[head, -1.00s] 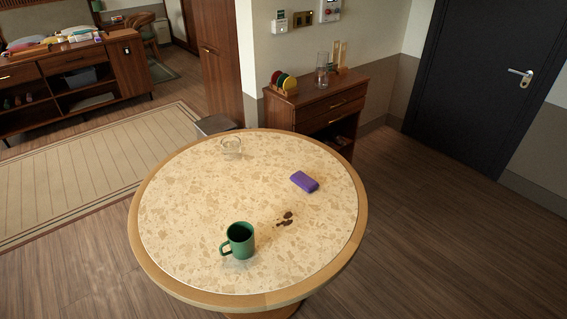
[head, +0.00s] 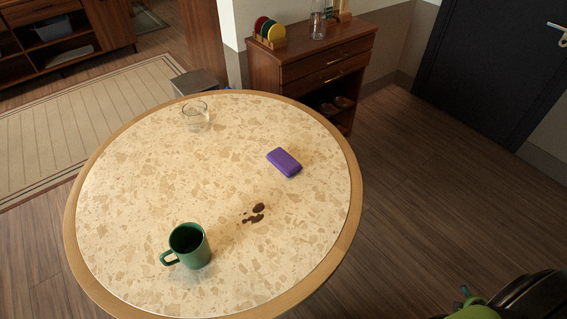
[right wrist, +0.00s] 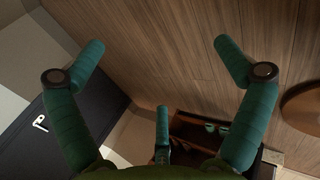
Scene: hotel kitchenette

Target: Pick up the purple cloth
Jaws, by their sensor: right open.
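The purple cloth (head: 284,162), a small folded block, lies flat on the right part of the round speckled table (head: 130,180) in the head view. Nothing touches it. My right gripper (right wrist: 158,44) shows in the right wrist view with its teal fingers spread wide and nothing between them. It hangs over the wooden floor, away from the cloth, which that view does not show. A green and black part of my right arm shows at the lower right of the head view. My left gripper is not in view.
A green mug (head: 190,246) stands at the table's near left, with a dark brown spill (head: 254,213) between it and the cloth. A clear glass (head: 195,115) stands at the far left. A wooden cabinet (head: 320,65) is behind the table. Floor right of the table is clear.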

